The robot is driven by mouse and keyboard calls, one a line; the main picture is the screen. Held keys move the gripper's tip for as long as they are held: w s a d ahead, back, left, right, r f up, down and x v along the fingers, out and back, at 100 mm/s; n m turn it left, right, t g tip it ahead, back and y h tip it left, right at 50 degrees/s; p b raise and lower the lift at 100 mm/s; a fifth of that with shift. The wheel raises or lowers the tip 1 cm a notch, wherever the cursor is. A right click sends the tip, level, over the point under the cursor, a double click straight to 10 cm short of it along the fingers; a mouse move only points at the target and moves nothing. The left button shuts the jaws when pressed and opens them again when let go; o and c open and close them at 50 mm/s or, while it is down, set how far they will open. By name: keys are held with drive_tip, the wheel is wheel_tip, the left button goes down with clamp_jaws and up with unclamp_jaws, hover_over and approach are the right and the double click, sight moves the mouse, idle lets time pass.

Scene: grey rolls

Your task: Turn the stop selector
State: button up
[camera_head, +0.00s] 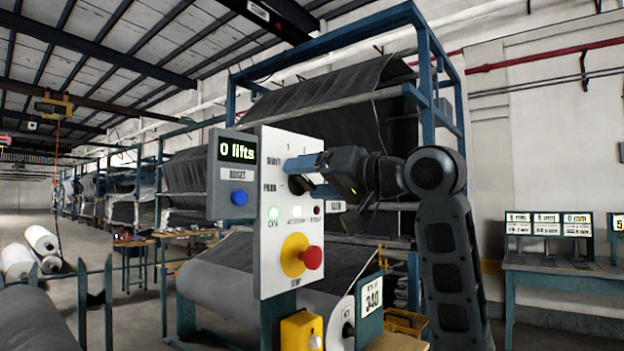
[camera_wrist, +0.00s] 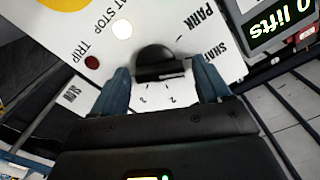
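The selector (camera_head: 295,186) is a black knob on the upper part of a white control panel (camera_head: 273,150). In the wrist view the knob (camera_wrist: 155,60) shows as a dark round body with a raised bar. My gripper (camera_head: 301,175) reaches in from the right. In the wrist view my gripper (camera_wrist: 161,68) is open, one blue finger on each side of the knob, with narrow gaps that leave contact unclear. In the head view the fingers partly hide the knob.
A red mushroom button (camera_head: 312,258) on a yellow base sits low on the panel, below green, white and red lamps. A display (camera_head: 237,151) reading "0 lifts" and a blue button (camera_head: 239,197) are at left. A grey fabric roll (camera_head: 260,288) lies behind.

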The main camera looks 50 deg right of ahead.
drive_tip(key=c, duration=0.9)
drive_tip(key=shift+n, duration=0.3)
drive_tip(key=n, duration=0.3)
drive_tip(key=shift+a+n+b, duration=0.15)
drive_tip(key=shift+n+b, duration=0.15)
drive_tip(key=shift+b, duration=0.05)
drive_tip(key=shift+f+n+b, duration=0.1)
drive_tip(key=shift+n+b, duration=0.4)
drive_tip(key=shift+n, duration=1.3)
drive_tip(key=shift+a, duration=0.1)
drive_tip(key=o, duration=1)
drive_tip(key=shift+s, duration=0.1)
